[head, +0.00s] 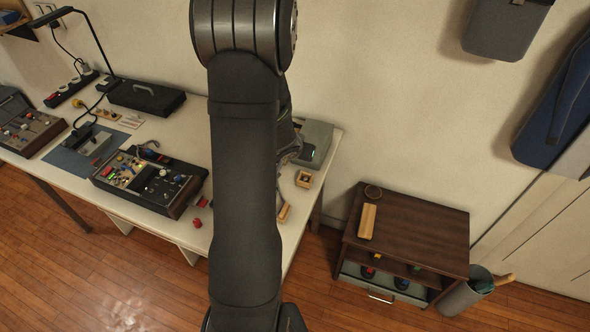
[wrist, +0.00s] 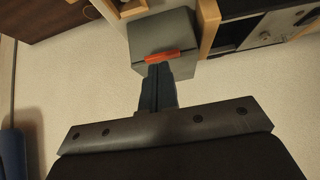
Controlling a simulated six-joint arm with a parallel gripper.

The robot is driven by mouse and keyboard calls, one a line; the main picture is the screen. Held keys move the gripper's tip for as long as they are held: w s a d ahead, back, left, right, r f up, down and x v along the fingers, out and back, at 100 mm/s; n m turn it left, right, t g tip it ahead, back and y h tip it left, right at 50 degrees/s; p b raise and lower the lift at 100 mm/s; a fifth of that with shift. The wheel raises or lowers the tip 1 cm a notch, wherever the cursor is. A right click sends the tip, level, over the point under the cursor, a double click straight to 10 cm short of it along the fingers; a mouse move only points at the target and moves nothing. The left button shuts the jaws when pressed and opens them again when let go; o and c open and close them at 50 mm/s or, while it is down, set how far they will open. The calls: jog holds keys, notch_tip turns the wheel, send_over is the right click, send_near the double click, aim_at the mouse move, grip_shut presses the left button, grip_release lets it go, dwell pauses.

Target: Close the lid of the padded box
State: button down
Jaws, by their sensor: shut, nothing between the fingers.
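A grey box (head: 316,139), which appears to be the padded box, stands at the right end of the workbench, partly hidden behind my arm in the head view. In the wrist view the grey box (wrist: 162,26) is at the top middle, with an orange-red strip (wrist: 172,56) across its near face. I cannot tell its lid's angle or see any padding inside. My gripper (wrist: 159,68) is shut and empty, its tips overlapping the box just below the strip in the wrist view. Whether they touch it is unclear. In the head view the fingers are hidden by my arm.
The workbench (head: 56,172) holds an open tool case (head: 150,180), a black case (head: 146,97) and a small wooden box (head: 304,179). A brown cabinet (head: 415,228) stands to the right. The pale wall (head: 390,110) is close behind the grey box.

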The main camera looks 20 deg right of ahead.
jog(key=shift+s+a+f, duration=1.6)
jog(key=shift+f, duration=0.2)
jog(key=w+d+r, duration=0.5)
jog(key=r, duration=0.1)
jog(key=shift+w+d, duration=0.15)
jog(key=shift+d, duration=0.05)
jog(key=shift+a, duration=0.1)
dwell(0.4)
jog(key=w+d+r, duration=0.3)
jog(key=r, duration=0.3)
jog(key=shift+w+d+r, duration=0.15)
jog(key=shift+d+r, duration=0.05)
jog(key=shift+r, duration=0.15)
dwell(3.1)
dwell(0.4)
